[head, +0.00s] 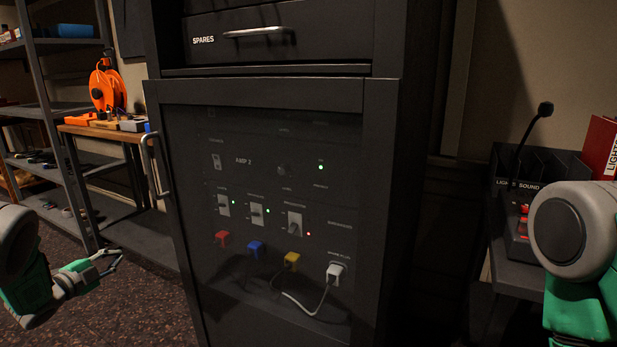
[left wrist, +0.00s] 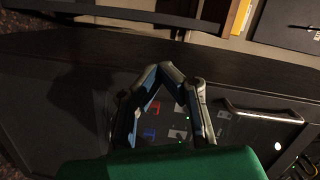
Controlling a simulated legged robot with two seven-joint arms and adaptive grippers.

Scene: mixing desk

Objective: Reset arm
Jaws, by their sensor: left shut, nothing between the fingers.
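My left gripper (head: 110,262) is low at the left of the head view, in front of the cabinet's left side and apart from it. It is shut and empty. In the left wrist view its fingers (left wrist: 176,74) come together in front of the cabinet's dark glass door. The black cabinet (head: 381,150) fills the middle of the head view. Its glass door (head: 270,180) is closed, with a metal handle (head: 152,160) on the left edge. Part of my right arm (head: 580,250) shows at the right edge; its gripper is out of view.
Behind the glass is a panel with switches, small lights and red (head: 222,238), blue (head: 254,251), yellow (head: 291,261) and white (head: 336,271) plugs. A SPARES drawer (head: 330,45) is above. A shelf rack (head: 48,130) stands left; a desk with a microphone (head: 545,108) stands right.

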